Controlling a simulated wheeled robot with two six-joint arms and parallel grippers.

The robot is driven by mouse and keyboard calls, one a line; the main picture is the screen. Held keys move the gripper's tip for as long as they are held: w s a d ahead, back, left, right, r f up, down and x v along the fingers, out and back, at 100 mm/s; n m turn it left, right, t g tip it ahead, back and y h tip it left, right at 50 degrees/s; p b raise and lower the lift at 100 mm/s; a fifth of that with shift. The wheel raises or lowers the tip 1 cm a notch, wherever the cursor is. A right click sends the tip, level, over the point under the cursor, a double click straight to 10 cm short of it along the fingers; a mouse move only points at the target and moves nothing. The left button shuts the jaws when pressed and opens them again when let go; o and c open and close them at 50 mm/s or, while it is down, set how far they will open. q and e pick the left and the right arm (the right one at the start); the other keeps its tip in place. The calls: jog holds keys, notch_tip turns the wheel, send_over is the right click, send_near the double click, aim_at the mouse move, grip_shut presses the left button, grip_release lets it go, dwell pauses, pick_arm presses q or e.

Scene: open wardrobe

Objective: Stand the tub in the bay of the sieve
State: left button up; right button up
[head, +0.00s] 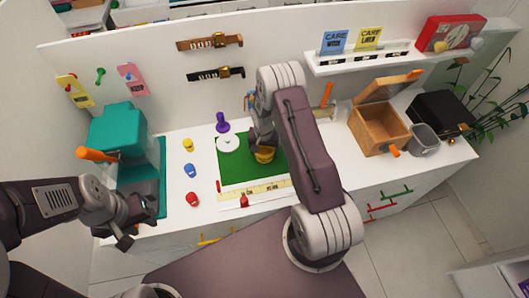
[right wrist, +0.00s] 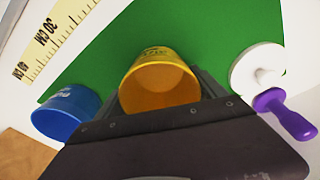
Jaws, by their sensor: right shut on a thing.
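A yellow tub (head: 264,156) is at the right part of the green mat (head: 232,174) in the head view. My right gripper (head: 262,147) is shut on it; the right wrist view shows the tub (right wrist: 160,82) between the fingers, its open mouth towards the camera. I cannot tell whether its base touches the mat. A blue tub (right wrist: 66,112) stands beside it in the right wrist view; my right arm hides it in the head view. I cannot make out a sieve or its bay for certain. My left gripper (head: 138,222) is open and empty at the counter's front left.
A white disc (head: 228,144) and a purple-handled thing (head: 222,123) are left of the yellow tub. A ruler (head: 262,189) lies along the mat's front. A teal machine (head: 118,130) stands left. A wooden box (head: 378,132) and grey bin (head: 424,140) stand right.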

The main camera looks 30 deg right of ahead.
jog(key=r, duration=0.2)
jog(key=r+b, duration=0.1)
jog(key=shift+s+d, duration=0.2)
jog(key=shift+s, duration=0.05)
jog(key=s+d+r+b, duration=0.1)
jog(key=s+d+r, duration=0.4)
jog(key=s, duration=0.4)
jog(key=shift+s+d+r+b, duration=0.15)
jog(key=shift+s+r+b, duration=0.2)
jog(key=shift+r, duration=0.5)
